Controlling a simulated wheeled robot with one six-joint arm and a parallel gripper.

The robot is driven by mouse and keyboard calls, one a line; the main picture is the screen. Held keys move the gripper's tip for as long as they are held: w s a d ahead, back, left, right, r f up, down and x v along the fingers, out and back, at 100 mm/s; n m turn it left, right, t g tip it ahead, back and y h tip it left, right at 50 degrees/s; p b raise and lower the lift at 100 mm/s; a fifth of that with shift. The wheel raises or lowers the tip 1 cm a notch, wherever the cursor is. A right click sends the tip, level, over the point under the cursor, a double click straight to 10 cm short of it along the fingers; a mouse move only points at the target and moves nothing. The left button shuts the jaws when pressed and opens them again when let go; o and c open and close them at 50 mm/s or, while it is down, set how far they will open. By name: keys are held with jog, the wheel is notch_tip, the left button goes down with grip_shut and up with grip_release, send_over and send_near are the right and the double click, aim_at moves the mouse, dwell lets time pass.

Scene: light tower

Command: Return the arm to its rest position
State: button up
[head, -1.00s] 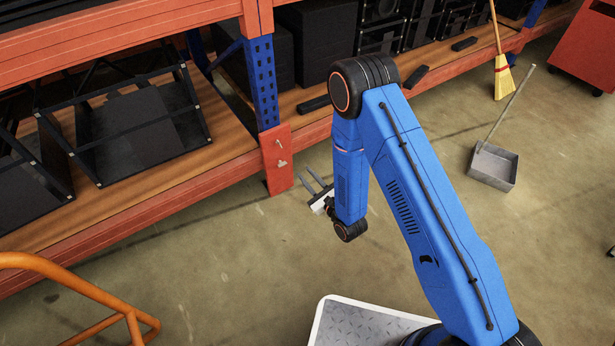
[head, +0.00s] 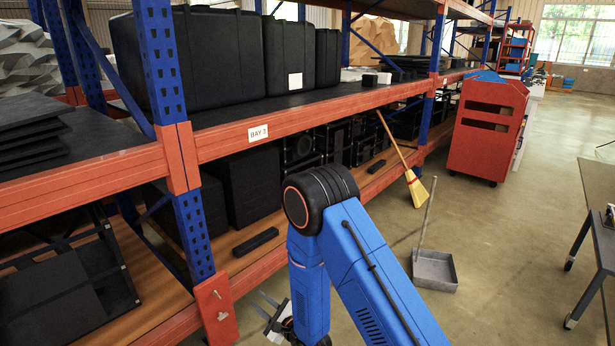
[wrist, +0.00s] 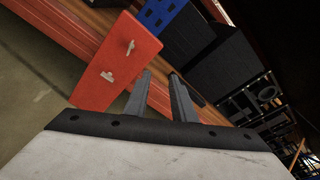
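My blue arm (head: 365,275) rises from the bottom of the head view to a black elbow joint and folds down on its left side. My gripper (head: 262,302) shows low in the head view, partly cut off behind the forearm, near the shelf's red post guard. In the wrist view my gripper (wrist: 160,77) has its two grey fingers apart with nothing between them. They point toward the shelf's lower level.
A red post guard (head: 215,310) stands close to the gripper. The orange shelf beam (head: 330,118) runs along the left and back. A broom (head: 417,188), a metal dustpan (head: 434,270) and a red cabinet (head: 487,132) stand right of the arm. Open floor lies between them and a table (head: 598,215).

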jog(key=w+d+r+n+g+h, duration=0.15)
jog(key=d+r+n+h, duration=0.25)
jog(key=d+r, duration=0.6)
jog(key=w+d+r+n+t+h, duration=0.1)
jog(key=w+d+r+n+h, duration=0.2)
jog(key=d+r, duration=0.8)
jog(key=s+d+r+n+g+h, duration=0.2)
jog(key=s+d+r+n, duration=0.3)
jog(key=s+d, duration=0.45)
jog(key=s+d+r+n+g+h, duration=0.25)
jog(key=s+d+r, duration=0.35)
jog(key=s+d, duration=0.35)
jog(key=s+d+r+n+g, duration=0.1)
jog(key=s+d+n, duration=0.1)
jog(key=s, duration=0.8)
jog(key=s+d+r+n+g, duration=0.1)
jog(key=s+d+n, duration=0.2)
jog(key=s, duration=0.7)
jog(key=shift+s+d+r+n, duration=0.15)
jog(key=shift+d+n, duration=0.1)
jog(key=shift+n, duration=0.1)
